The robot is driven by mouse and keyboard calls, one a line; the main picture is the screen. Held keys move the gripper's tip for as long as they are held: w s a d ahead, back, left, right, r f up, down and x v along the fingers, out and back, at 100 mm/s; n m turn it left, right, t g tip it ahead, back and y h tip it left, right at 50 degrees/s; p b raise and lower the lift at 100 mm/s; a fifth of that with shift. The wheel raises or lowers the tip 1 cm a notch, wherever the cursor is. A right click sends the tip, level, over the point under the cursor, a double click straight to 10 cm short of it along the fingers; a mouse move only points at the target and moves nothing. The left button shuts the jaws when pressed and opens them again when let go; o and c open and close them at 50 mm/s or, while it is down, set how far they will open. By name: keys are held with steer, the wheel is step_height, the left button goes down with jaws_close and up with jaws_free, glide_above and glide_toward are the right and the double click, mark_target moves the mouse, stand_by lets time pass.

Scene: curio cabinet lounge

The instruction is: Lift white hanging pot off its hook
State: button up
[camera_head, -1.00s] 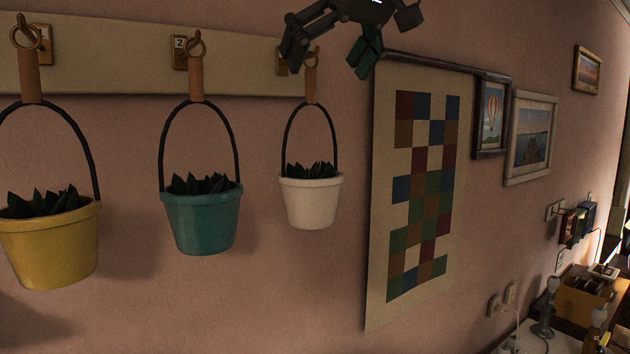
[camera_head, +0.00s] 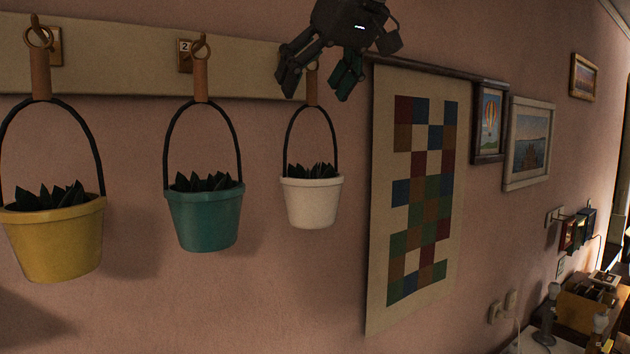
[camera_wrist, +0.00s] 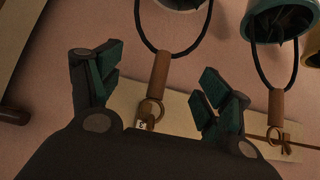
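The white pot (camera_head: 311,203) holds a dark plant and hangs upright by a black loop handle (camera_head: 286,145) from a brown strap (camera_head: 312,92) on the rail. My gripper (camera_head: 315,93) is open at the strap's top, one finger on each side in the picture. In the wrist view, the open gripper (camera_wrist: 159,72) has the strap (camera_wrist: 160,70) and its ring (camera_wrist: 150,110) between its fingers, with gaps on both sides. The white pot's rim (camera_wrist: 180,4) shows at that view's top edge.
A teal pot (camera_head: 203,218) and a yellow pot (camera_head: 54,238) hang to the left on the same pale rail (camera_head: 110,62). A checkered wall hanging (camera_head: 385,280) is close on the right. Framed pictures (camera_head: 528,145) are farther right. The wall below the pots is clear.

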steer(key=shift+w+d, duration=0.1)
steer(key=shift+w, duration=0.15)
steer(key=c, duration=0.7)
steer(key=shift+s, duration=0.25)
jaws_close()
steer(key=shift+w+r, duration=0.1)
steer(key=shift+w, duration=0.05)
steer(key=shift+r+p, duration=0.35)
steer(key=shift+r, duration=0.15)
steer(key=shift+s+d, duration=0.1)
steer(key=shift+s, duration=0.1)
